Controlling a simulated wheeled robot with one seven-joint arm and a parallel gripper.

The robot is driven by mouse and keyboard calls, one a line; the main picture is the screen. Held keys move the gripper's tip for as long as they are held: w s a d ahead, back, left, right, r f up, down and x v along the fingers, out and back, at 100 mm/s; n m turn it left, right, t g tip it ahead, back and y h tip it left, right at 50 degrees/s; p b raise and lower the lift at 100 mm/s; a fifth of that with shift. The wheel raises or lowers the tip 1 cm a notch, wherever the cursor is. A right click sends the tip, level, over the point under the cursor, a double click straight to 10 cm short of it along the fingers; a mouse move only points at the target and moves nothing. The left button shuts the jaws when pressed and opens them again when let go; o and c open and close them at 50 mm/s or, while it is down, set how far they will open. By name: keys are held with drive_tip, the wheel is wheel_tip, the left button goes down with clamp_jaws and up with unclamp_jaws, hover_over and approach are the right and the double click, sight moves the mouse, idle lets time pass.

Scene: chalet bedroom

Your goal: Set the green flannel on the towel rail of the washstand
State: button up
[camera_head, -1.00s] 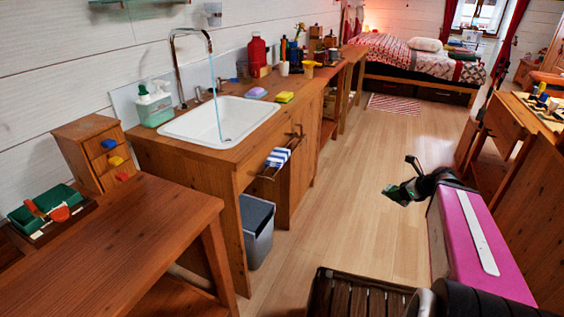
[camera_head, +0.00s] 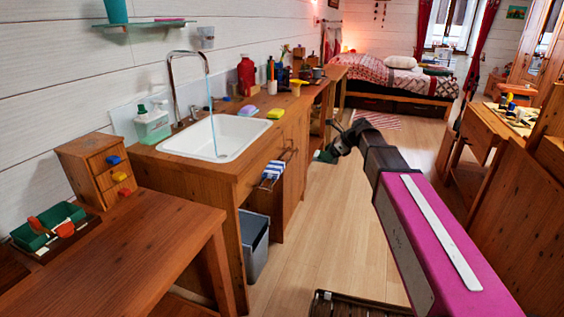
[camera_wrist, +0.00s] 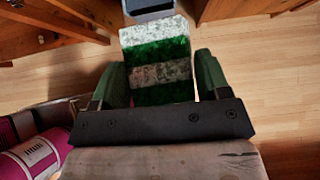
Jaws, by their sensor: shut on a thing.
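The green flannel (camera_wrist: 160,55) is a green and whitish striped cloth, held between the two green fingers of my gripper (camera_wrist: 160,85) in the wrist view. It extends forward past the fingertips above the wooden floor. In the head view my gripper (camera_head: 326,154) is small and dark green, in front of the washstand's right part, and the flannel is hard to tell from it. The washstand (camera_head: 222,168) has a white sink. A blue and white striped cloth (camera_head: 272,171) hangs on the towel rail (camera_head: 266,185) on its front, left of my gripper. The rail is partly covered.
A grey bin (camera_head: 253,245) stands under the washstand. A wooden table (camera_head: 140,235) fills the left foreground, and a wooden bench (camera_head: 490,150) stands at right. A slatted crate (camera_head: 350,305) is at the bottom edge. The floor (camera_head: 335,230) between them is clear.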

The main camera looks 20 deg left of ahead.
drive_tip(key=shift+w+a+f, duration=0.25)
drive_tip(key=shift+a, duration=2.7)
drive_tip(key=shift+w+a+f, duration=0.2)
drive_tip(key=shift+a+f, duration=0.05)
drive_tip(key=shift+a, duration=2.65)
drive_tip(key=shift+w+a+f, duration=0.25)
drive_tip(key=shift+a, duration=2.7)
drive_tip(key=shift+f, duration=0.1)
drive_tip(key=o, duration=1)
